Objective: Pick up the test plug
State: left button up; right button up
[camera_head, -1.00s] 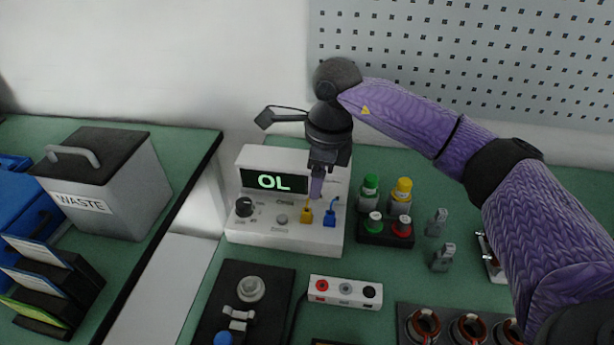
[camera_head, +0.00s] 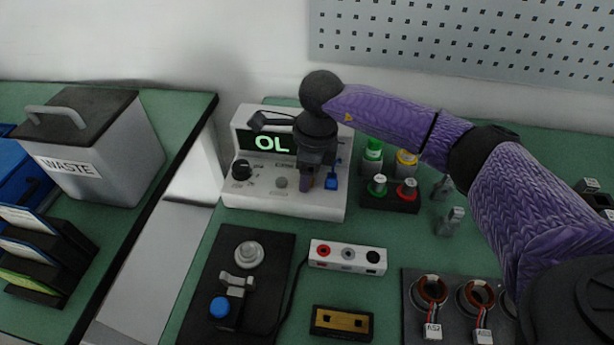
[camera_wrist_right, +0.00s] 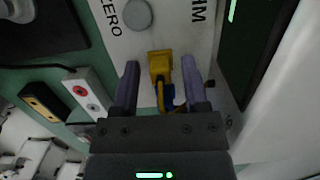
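The white meter (camera_head: 265,198) shows "OL" on its display. A yellow plug (camera_wrist_right: 160,66) stands on its front; in the head view my right gripper hides nearly all of it. A blue plug (camera_head: 333,182) stands just to its right, and some blue also shows beside the yellow one in the wrist view. My right gripper (camera_head: 308,184) points down at the yellow plug. In the wrist view its purple fingers (camera_wrist_right: 160,80) are apart, one on each side of the yellow plug, with small gaps. My left gripper is not in view.
A block with green and red posts (camera_head: 391,199) is right of the meter. In front lie a white socket strip (camera_head: 347,257), a dark fixture plate (camera_head: 205,290) and a rack of wound rings (camera_head: 455,300). A grey waste bin (camera_head: 125,150) stands left.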

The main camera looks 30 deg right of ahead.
grip_shut()
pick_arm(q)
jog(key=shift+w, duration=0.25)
pick_arm(e)
jog(key=shift+r, duration=0.1)
notch_tip(320, 180, up, 9)
jog(key=p, duration=0.2)
jog(key=shift+p, duration=0.35)
jog(key=shift+r, duration=0.5)
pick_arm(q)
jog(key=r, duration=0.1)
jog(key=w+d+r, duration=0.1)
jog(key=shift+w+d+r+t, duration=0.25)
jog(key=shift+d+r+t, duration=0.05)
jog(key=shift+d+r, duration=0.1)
